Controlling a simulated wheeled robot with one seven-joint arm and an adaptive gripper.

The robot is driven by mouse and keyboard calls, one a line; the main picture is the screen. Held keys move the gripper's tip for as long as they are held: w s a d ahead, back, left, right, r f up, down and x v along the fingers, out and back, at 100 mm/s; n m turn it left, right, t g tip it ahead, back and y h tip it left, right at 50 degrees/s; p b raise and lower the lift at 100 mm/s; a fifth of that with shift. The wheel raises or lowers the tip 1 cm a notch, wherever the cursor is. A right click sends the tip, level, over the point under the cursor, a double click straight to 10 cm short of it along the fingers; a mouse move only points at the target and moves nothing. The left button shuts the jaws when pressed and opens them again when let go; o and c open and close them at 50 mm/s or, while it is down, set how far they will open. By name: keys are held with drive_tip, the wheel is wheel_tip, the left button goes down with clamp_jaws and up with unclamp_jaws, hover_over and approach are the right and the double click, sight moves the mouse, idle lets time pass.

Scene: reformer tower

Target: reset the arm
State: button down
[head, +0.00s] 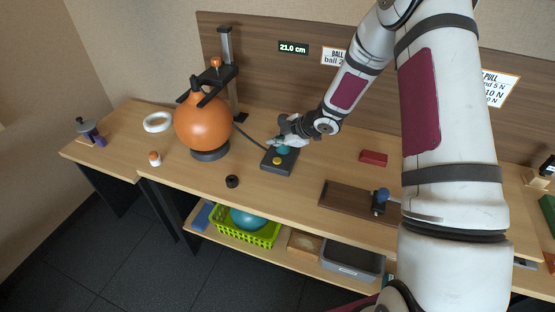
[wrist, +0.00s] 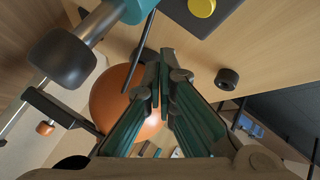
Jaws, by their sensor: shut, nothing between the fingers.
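My arm reaches over the bench from the right in the head view. My gripper (head: 279,141) is above and behind a dark control box (head: 266,164). The box carries a yellow button (head: 277,160) and a teal knob (head: 284,150). In the wrist view the fingers (wrist: 158,68) come together at their tips and hold nothing. The yellow button (wrist: 202,7) and the dark box (wrist: 185,22) show at the top there. I cannot tell whether the gripper touches the box.
An orange ball (head: 203,127) stands under a dark post (head: 225,50) left of my gripper. A black ring (head: 232,181), a red block (head: 373,158) and a brown board (head: 345,197) lie on the bench. A green basket (head: 262,238) is on the shelf below.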

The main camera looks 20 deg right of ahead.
idle(0.3)
drive_tip(key=s+d+r+m+h, duration=0.1)
drive_tip(key=d+r+m+h, duration=0.15)
drive_tip(key=r, duration=0.45)
drive_tip(key=s+d+r+m+h, duration=0.2)
drive_tip(key=d+r, duration=0.1)
drive_tip(key=r, duration=0.4)
drive_tip(key=s+d+r+m+h, duration=0.2)
drive_tip(key=s+r+m+h, duration=0.15)
drive_tip(key=s+r, duration=0.65)
drive_tip(key=s+a+r+m+g+y, duration=0.1)
drive_tip(key=s+a+m, duration=0.1)
drive_tip(key=s, duration=0.7)
drive_tip(key=s+a+r+m+g, duration=0.1)
drive_tip(key=s+a+r+m, duration=0.1)
drive_tip(key=s, duration=0.7)
drive_tip(key=s+a+r+m+g+y, duration=0.1)
drive_tip(key=s+m, duration=0.3)
drive_tip(key=s, duration=0.5)
drive_tip(key=shift+s+a+r+y, duration=0.3)
drive_tip(key=shift+s+a+r, duration=0.05)
drive_tip(key=shift+a, duration=0.45)
